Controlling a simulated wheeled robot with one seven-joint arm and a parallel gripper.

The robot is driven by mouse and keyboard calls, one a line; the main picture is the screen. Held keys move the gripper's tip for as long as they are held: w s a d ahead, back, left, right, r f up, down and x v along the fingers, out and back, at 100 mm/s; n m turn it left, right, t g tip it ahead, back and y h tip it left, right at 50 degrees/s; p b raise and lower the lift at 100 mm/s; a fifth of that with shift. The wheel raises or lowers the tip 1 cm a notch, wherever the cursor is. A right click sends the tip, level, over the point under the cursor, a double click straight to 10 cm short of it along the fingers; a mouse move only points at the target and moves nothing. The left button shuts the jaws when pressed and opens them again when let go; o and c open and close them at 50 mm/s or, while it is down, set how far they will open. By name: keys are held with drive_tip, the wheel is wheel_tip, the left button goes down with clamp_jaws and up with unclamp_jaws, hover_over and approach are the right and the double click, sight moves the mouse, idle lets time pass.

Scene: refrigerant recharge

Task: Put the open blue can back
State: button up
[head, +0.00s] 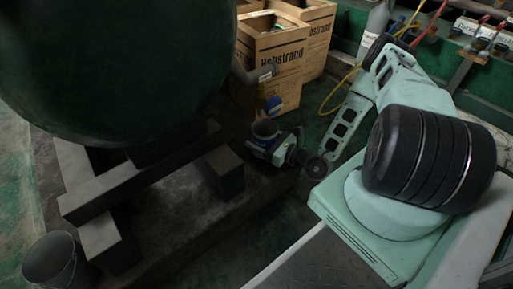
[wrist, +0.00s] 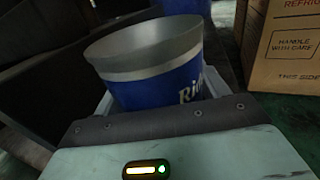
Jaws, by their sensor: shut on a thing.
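My gripper (head: 271,146) is low near the floor, in the middle of the head view, shut on the open blue can (head: 265,129). In the wrist view the can (wrist: 165,85) is blue with a grey rim and part of a white label. It stands a little tilted in the picture, and its open top faces up. The dark gripper pads hide its lower part. I cannot tell whether its base touches the floor. A second blue can (head: 273,105) stands just behind it; a blue thing (wrist: 185,6) also shows behind it in the wrist view.
A large dark green tank on grey supports (head: 105,190) is at the left. A dark bucket (head: 50,262) stands at the bottom left. A yellow hose (head: 338,92) and a grey cylinder (head: 376,24) are at the back right.

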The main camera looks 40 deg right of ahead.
drive_tip(key=shift+w+a, duration=0.1)
drive_tip(key=shift+w, duration=0.4)
drive_tip(key=f+b, duration=0.2)
drive_tip(key=w+f+b, duration=0.1)
drive_tip(key=b, duration=0.1)
drive_tip(key=shift+a+f, duration=0.2)
drive_tip(key=shift+f, duration=0.15)
drive_tip(key=shift+r, duration=0.15)
drive_tip(key=o, duration=1.2)
